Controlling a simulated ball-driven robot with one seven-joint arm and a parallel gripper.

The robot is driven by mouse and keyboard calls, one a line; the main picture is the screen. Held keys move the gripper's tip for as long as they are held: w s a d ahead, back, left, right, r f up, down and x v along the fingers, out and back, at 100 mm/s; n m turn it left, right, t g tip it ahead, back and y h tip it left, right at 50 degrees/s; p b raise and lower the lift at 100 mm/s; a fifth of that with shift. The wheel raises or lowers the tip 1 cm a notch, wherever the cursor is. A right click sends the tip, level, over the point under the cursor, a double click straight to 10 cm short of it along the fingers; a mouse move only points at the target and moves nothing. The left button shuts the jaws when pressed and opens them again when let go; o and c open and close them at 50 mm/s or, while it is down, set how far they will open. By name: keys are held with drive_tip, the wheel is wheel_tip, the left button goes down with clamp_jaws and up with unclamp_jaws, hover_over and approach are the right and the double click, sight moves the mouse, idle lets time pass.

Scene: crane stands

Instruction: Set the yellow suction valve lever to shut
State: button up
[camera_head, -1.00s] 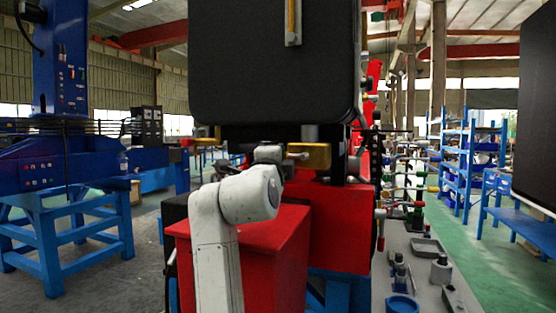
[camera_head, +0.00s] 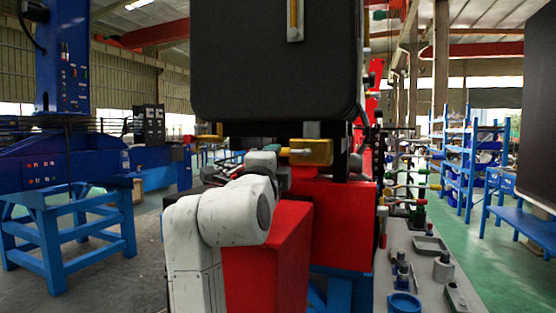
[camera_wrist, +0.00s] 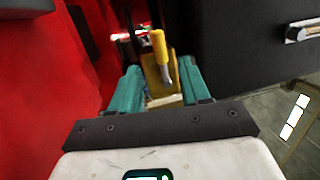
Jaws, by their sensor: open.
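A yellow lever (camera_wrist: 158,47) with a rounded grip stands in the upper middle of the wrist view. A small metal pin shows at its lower end, against a yellow-brass body (camera_wrist: 155,82). My gripper (camera_wrist: 160,68) has two teal fingers spread apart, one on each side of the lever and brass body in this view. I cannot tell whether either finger touches them. In the head view a brass block (camera_head: 318,152) sits under the black box, just right of my white arm. The lever cannot be clearly made out there, and my fingers are largely hidden.
A large black box (camera_head: 275,65) hangs above the brass block and fills the wrist view's right side (camera_wrist: 240,45). A red housing (camera_head: 345,225) stands below. A grey bench (camera_head: 425,270) with several small parts lies at right. Blue frames stand at left.

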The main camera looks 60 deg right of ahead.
drive_tip(key=shift+v, duration=1.9)
